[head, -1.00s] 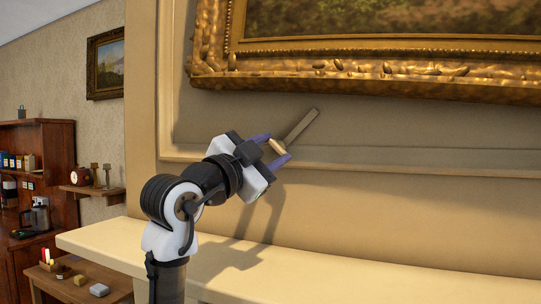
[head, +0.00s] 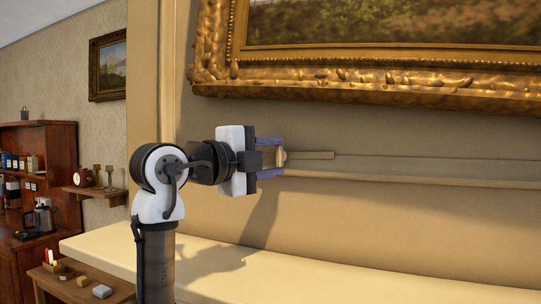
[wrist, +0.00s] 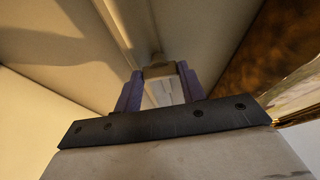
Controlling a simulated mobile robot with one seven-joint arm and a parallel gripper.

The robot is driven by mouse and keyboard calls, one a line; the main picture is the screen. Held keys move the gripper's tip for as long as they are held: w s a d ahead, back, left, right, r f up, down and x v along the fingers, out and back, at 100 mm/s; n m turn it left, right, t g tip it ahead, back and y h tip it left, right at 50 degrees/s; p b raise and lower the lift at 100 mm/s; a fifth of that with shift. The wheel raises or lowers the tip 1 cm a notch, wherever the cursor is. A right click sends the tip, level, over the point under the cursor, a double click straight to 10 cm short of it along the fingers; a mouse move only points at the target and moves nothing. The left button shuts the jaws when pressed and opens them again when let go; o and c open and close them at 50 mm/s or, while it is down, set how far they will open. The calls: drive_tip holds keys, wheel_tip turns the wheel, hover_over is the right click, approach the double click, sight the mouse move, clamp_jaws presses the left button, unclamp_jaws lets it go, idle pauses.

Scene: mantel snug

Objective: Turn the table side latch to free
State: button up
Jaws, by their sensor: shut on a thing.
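The latch is a flat grey bar (head: 314,155) on the wall panel below the gold-framed painting. The bar lies level and points right from my gripper. A small pale tan handle piece (head: 281,158) sits at its left end. My gripper (head: 277,157) has its two purple fingers above and below that piece and is shut on it. The wrist view shows the pale piece (wrist: 159,71) between the purple fingers, against the panel. My gripper partly hides the bar's left end.
The gold frame (head: 350,82) hangs close above my gripper. A cream mantel shelf (head: 330,262) runs below, bare where it shows. A small wooden table (head: 118,288) with several small things stands lower left. Open wall lies to the right.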

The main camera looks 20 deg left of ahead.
idle(0.5)
drive_tip(key=o, duration=1)
drive_tip(key=b+v, duration=0.4)
drive_tip(key=v, duration=0.9)
drive_tip(key=shift+s+a+r+b, duration=0.15)
drive_tip(key=shift+s+a+b, duration=0.05)
drive_tip(key=shift+s+b, duration=0.15)
